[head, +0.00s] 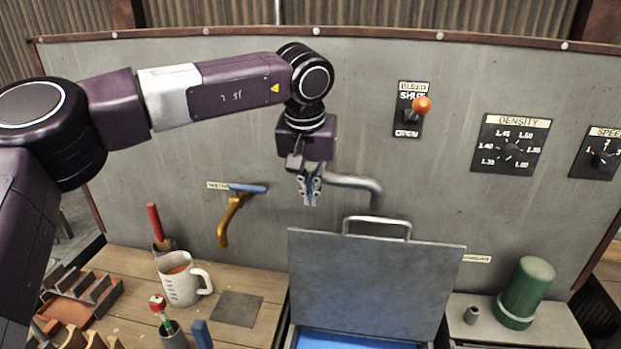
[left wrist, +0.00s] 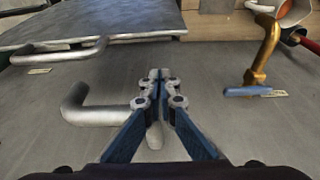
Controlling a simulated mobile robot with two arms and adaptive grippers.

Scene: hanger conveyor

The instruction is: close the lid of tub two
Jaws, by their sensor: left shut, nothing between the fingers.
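The tub's lid (head: 375,285) is a flat grey plate with a bar handle (head: 376,222) along its upper edge. It stands raised in front of the grey panel, and the tub (head: 350,341) below shows a strip of blue. No number on the tub is readable. My left gripper (head: 309,202) points down above and left of the handle, by a bent grey pipe (head: 360,184). It is shut and empty, apart from the lid. In the left wrist view the shut fingertips (left wrist: 159,74) show, with the lid (left wrist: 110,22) and its handle (left wrist: 60,50) at upper left.
A blue-handled brass tap (head: 235,215) sticks out of the panel at left. A measuring jug (head: 182,279) and tools stand on the wooden bench. A green cylinder (head: 525,290) stands right of the lid. A lever with an orange knob (head: 421,105) is on the panel.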

